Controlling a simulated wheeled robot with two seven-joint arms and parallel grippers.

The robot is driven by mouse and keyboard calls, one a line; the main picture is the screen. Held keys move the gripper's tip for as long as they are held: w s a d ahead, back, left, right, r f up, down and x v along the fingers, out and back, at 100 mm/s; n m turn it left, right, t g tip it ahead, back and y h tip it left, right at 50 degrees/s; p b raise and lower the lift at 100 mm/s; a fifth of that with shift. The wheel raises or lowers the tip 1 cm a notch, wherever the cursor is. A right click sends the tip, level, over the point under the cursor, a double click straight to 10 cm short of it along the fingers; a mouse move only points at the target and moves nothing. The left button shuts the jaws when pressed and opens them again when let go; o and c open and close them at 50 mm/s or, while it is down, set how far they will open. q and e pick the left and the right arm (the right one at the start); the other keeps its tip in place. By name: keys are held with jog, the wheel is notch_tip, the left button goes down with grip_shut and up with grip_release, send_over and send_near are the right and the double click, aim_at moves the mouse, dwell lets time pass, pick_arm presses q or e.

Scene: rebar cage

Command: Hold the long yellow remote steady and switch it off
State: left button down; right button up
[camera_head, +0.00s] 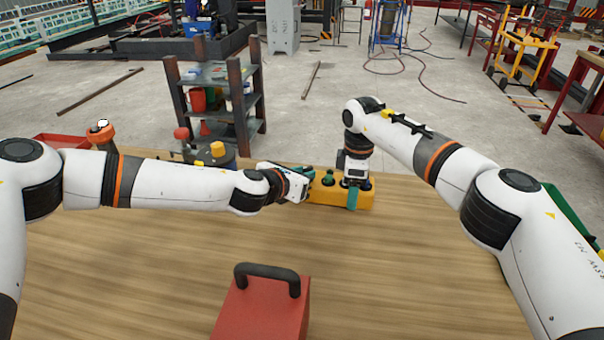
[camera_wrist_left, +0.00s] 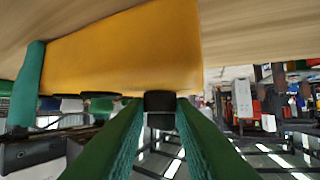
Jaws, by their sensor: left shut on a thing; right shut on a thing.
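The long yellow remote (camera_head: 325,195) lies on the wooden table near its far edge, with dark round buttons on top. It also fills the upper part of the left wrist view (camera_wrist_left: 120,50). My right gripper (camera_head: 353,196) comes down from above and is shut across the remote's body, one teal finger on its near side. My left gripper (camera_head: 307,173) is at the remote's left end. In the left wrist view its green fingers close around a small black knob (camera_wrist_left: 160,97) on the remote. The knob's setting cannot be told.
A red box with a black handle (camera_head: 262,310) stands at the table's near middle. A dark pot with a yellow knob (camera_head: 218,155) and a red tray (camera_head: 60,141) are near the far left edge. The table (camera_head: 120,260) is bare at front left and front right.

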pick_arm(q)
jog(key=c, duration=1.2)
grip_release()
jog(key=v, duration=1.2)
jog(key=shift+a, duration=0.1)
pick_arm(e)
jog(key=o, duration=1.3)
jog(key=shift+o, duration=0.2)
